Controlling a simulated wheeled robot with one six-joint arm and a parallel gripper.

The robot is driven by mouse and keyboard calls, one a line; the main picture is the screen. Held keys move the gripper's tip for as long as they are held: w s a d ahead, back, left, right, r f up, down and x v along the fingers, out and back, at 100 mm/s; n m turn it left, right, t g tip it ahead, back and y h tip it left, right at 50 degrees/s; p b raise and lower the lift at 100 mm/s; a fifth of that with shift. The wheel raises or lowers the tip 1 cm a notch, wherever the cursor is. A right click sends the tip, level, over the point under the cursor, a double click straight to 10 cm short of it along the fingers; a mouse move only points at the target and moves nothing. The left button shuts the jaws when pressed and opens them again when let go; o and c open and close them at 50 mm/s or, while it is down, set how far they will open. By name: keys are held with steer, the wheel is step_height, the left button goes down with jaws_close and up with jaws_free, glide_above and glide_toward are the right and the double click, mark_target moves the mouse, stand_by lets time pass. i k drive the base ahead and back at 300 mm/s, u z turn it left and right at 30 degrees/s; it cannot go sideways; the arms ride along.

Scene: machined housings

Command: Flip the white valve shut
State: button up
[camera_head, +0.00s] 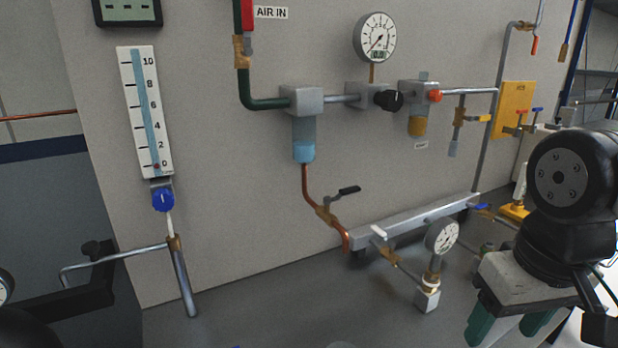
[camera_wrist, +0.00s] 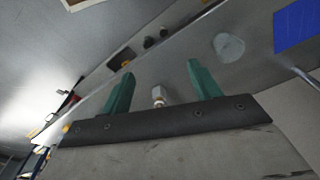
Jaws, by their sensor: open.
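The white valve handle (camera_head: 378,232) is a short lever on a brass valve at the left part of the grey manifold bar (camera_head: 420,218), in front of the wall panel. A thin pipe runs from it toward a small gauge (camera_head: 442,236). My gripper (camera_head: 508,332) is at the lower right, to the right of the white valve and well apart from it. Its green fingers are spread with nothing between them in the head view. In the wrist view my gripper (camera_wrist: 160,72) also shows open fingers; I cannot make out the white valve there.
A black-handled valve (camera_head: 349,190) on a copper pipe stands left of the white one. A blue-handled valve (camera_head: 478,206) is at the bar's right end. The gauge stands on a metal block (camera_head: 427,300) between my gripper and the white handle. The bench is bare at the front left.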

mark_target(376, 229)
steer(key=k, duration=1.35)
steer(key=z, duration=0.5)
steer(key=i, duration=1.6)
steer(key=u, duration=0.65)
